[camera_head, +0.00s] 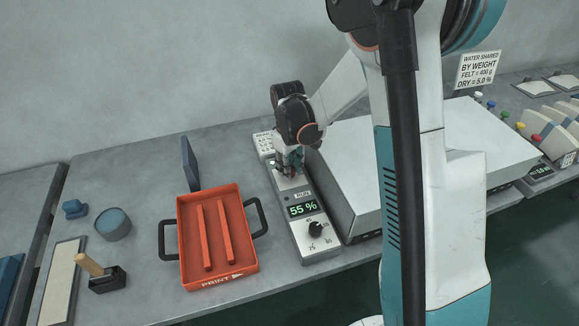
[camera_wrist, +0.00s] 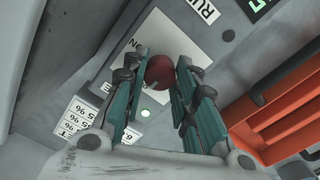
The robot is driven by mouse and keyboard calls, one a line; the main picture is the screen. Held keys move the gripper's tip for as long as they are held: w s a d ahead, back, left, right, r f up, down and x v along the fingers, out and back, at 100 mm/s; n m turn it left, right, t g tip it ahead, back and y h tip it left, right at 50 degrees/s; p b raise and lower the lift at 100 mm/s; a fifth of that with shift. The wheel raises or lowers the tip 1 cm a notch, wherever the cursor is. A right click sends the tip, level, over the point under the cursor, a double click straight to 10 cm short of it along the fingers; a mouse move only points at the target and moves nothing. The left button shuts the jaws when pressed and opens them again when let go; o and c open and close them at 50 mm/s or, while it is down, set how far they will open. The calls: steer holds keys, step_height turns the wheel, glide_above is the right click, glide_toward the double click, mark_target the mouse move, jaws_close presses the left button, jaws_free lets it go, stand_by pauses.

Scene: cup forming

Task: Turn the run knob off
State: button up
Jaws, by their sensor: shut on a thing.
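The run knob (camera_wrist: 160,72) is a round dark red knob on a light plate in the wrist view, beside the RUN label (camera_wrist: 203,10). My gripper (camera_wrist: 162,84) has its two teal-padded fingers on either side of the knob, shut on it. In the head view my gripper (camera_head: 290,162) reaches down to the far part of the grey control panel (camera_head: 308,240), and it hides the knob there. The display (camera_head: 303,209) on the panel reads 55 %. A small lamp (camera_wrist: 145,113) near the fingers glows whitish green.
A black dial (camera_head: 316,229) sits below the display. An orange tray (camera_head: 189,276) with two bars stands left of the panel; a grey box (camera_head: 349,172) stands right. A blue upright plate (camera_head: 190,163) is behind the tray.

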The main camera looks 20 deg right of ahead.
stand_by(0.4)
steer(key=o, duration=1.1)
step_height(320, 180, up, 12)
steer(key=shift+a, duration=0.1)
steer(key=shift+s+r, duration=0.1)
